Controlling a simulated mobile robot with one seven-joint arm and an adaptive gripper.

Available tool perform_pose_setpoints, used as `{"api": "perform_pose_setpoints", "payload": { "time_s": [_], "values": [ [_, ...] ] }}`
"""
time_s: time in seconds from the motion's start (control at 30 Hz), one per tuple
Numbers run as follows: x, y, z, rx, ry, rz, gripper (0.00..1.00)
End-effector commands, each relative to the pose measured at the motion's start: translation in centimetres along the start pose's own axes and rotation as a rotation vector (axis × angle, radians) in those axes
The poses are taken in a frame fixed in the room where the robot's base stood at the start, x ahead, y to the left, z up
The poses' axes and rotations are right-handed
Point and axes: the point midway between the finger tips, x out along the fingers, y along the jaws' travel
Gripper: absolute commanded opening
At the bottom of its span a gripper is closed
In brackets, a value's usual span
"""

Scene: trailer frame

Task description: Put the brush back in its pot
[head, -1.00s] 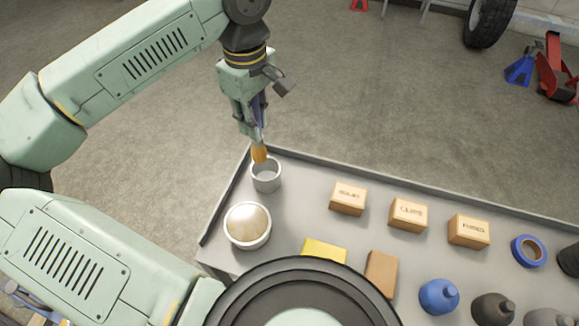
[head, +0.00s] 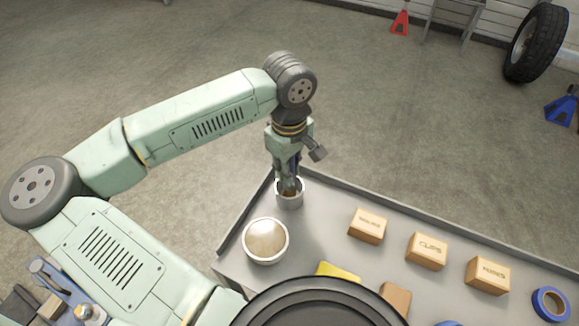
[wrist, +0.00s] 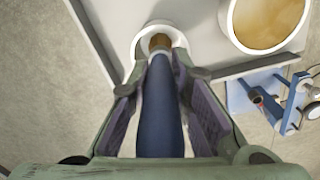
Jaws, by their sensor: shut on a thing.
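The brush (wrist: 160,105) has a blue handle and an orange-brown head. My gripper (head: 289,182) is shut on the handle and holds the brush head-down, roughly upright. The pot (head: 290,203) is a small pale grey cup in the far left corner of the tray-like bench top. In the wrist view the brush head lies within the ring of the pot's rim (wrist: 140,44). My fingers are at the pot's mouth in the head view and partly cover it. Whether the brush touches the pot's bottom is hidden.
A wider white tub (head: 266,258) with tan contents stands close in front of the pot. A raised lip (head: 245,211) edges the bench. Labelled boxes (head: 427,251), a yellow block (head: 338,270) and blue tape (head: 550,303) stand to the right.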

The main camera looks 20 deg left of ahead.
Motion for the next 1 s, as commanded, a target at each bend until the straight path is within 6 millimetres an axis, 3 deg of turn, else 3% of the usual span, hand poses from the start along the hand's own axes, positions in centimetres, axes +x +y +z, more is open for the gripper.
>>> {"api": "perform_pose_setpoints", "payload": {
  "time_s": [0.33, 0.37, 0.63, 1.0],
  "values": [
    [0.43, 0.01, -0.03, 0.0, 0.001, 0.0, 0.0],
    [0.3, 0.01, -0.02, 0.0, 0.0, 0.0, 0.2],
    [0.24, 0.01, -0.01, 0.0, 0.0, 0.0, 0.38],
    [-0.08, 0.01, -0.01, 0.0, 0.0, 0.0, 0.38]
  ]
}}
